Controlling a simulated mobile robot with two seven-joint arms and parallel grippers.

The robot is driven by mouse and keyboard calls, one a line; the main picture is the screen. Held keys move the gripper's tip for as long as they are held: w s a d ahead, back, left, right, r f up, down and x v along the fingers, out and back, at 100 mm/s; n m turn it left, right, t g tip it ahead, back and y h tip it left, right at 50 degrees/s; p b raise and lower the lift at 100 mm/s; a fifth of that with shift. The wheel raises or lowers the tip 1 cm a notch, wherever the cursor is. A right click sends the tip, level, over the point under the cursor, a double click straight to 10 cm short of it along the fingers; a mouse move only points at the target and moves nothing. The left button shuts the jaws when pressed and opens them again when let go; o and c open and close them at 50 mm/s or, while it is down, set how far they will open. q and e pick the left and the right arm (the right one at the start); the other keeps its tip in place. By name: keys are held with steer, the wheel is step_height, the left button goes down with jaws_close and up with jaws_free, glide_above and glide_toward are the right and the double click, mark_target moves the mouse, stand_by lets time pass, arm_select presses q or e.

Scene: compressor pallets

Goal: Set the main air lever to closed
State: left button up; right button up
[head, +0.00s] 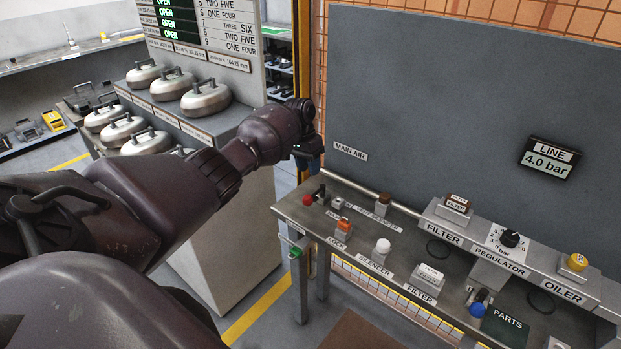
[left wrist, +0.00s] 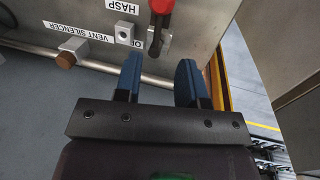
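The main air lever has a red knob (head: 307,200) at the left end of the grey bench, below and left of the MAIN AIR label (head: 350,151). My left gripper (head: 312,163) hangs above that end of the bench. In the left wrist view its blue fingers (left wrist: 160,75) are apart, with nothing between them. The lever lies beyond the fingertips and no contact shows. My right gripper is not in view.
The line display (head: 550,157) reads 4.0 bar. A vent silencer (head: 384,199), lock (head: 343,230) and white silencer (head: 381,250) stand near the lever. The regulator knob (head: 510,238) is farther right. A cabinet with several lidded metal pots (head: 205,98) stands at left.

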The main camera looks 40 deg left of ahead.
arm_select(q)
steer(key=shift+a+r, duration=0.25)
steer(key=shift+r, duration=1)
